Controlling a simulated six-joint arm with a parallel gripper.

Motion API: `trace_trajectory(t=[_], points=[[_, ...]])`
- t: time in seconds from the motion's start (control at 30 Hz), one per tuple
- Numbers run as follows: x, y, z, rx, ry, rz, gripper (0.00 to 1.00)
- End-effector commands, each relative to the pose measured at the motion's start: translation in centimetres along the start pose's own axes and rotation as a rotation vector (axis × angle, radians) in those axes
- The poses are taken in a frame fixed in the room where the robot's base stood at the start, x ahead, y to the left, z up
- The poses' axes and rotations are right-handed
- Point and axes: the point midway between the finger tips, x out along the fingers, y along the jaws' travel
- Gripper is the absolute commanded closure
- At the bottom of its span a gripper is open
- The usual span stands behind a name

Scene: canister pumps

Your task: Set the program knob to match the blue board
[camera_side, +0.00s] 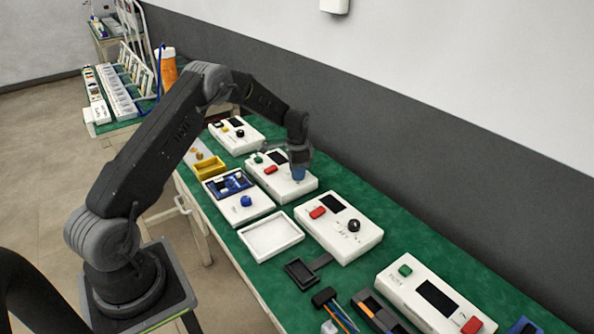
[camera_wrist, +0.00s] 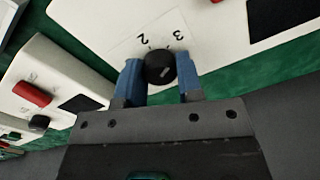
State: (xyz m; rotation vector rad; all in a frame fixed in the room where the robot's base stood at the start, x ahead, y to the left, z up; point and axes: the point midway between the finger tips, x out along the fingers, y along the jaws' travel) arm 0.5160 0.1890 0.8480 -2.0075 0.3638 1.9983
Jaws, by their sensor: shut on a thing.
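My gripper (camera_side: 298,173) is over the right end of a white pump unit (camera_side: 268,180) in the side view. In the wrist view its blue fingers (camera_wrist: 158,70) are shut on a round black knob (camera_wrist: 158,64), one on each side. The knob has a pale mark on its face. A white dial plate (camera_wrist: 128,46) behind it shows the numbers 2 and 3; other markings are hidden or too small. In the side view a blue board (camera_side: 228,183) lies on a white unit with a blue knob (camera_side: 246,201); its details are too small to read.
Another white unit with a red button (camera_side: 318,212) and black knob (camera_side: 354,226) stands to the right. Further units line the green bench (camera_side: 385,220) on both sides.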

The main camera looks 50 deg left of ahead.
Motion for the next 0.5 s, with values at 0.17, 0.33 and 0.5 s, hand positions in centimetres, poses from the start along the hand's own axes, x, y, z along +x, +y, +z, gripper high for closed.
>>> trace_trajectory(t=[0.17,0.33,0.5], points=[[-0.08,-0.02,-0.06,0.002,0.001,-0.002,0.53],[-0.04,-0.01,-0.03,0.001,0.001,-0.001,0.41],[-0.04,-0.01,-0.02,0.000,0.000,-0.001,0.41]])
